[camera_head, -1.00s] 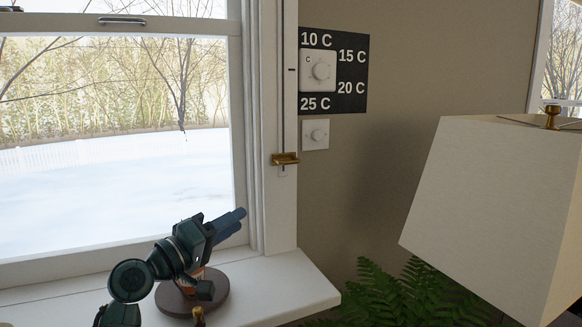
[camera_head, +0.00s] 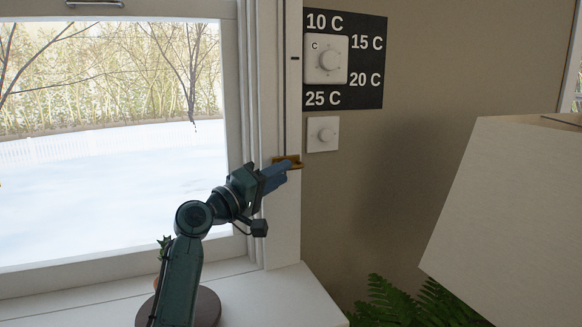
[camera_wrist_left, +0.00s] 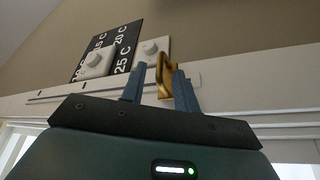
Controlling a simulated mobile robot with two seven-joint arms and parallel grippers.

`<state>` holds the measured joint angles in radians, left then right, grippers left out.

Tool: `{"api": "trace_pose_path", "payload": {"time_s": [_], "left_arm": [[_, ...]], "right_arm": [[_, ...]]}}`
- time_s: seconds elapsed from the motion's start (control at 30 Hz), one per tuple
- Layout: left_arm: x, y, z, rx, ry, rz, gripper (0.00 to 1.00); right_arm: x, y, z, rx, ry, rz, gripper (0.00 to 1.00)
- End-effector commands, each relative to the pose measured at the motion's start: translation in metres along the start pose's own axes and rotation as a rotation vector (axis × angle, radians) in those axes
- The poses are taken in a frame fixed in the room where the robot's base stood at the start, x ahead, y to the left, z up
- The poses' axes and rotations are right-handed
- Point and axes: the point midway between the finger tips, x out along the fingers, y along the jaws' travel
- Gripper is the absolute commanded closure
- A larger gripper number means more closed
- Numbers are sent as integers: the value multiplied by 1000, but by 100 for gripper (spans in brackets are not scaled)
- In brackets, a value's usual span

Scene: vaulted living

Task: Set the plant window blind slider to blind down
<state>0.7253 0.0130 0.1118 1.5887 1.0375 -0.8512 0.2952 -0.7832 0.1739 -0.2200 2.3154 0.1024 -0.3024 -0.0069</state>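The brass blind slider (camera_head: 287,163) sits near the low end of a thin vertical slot in the white window trim (camera_head: 284,215). My left gripper (camera_head: 284,172) reaches it from the lower left, its blue fingers overlapping it in the head view. In the left wrist view, the slider's brass handle (camera_wrist_left: 165,74) stands between the two fingers of my left gripper (camera_wrist_left: 160,88). The fingers are apart, and the handle is nearer the right one. Whether a finger touches it I cannot tell. My right gripper is in neither view.
A thermostat dial (camera_head: 327,60) on a black temperature panel and a smaller dial (camera_head: 323,134) are on the wall right of the trim. A lampshade (camera_head: 505,215) and fern (camera_head: 410,303) stand at right. A plant pot's brown saucer (camera_head: 207,305) is on the sill behind my arm.

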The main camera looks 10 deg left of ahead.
Motion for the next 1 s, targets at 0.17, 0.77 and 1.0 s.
{"api": "trace_pose_path", "payload": {"time_s": [0.17,0.77,1.0], "left_arm": [[27,1,0,-2,-1,1,69],[39,0,0,1,0,0,81],[39,0,0,1,0,1,100]], "right_arm": [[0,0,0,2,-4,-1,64],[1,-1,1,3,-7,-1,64],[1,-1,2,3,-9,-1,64]]}}
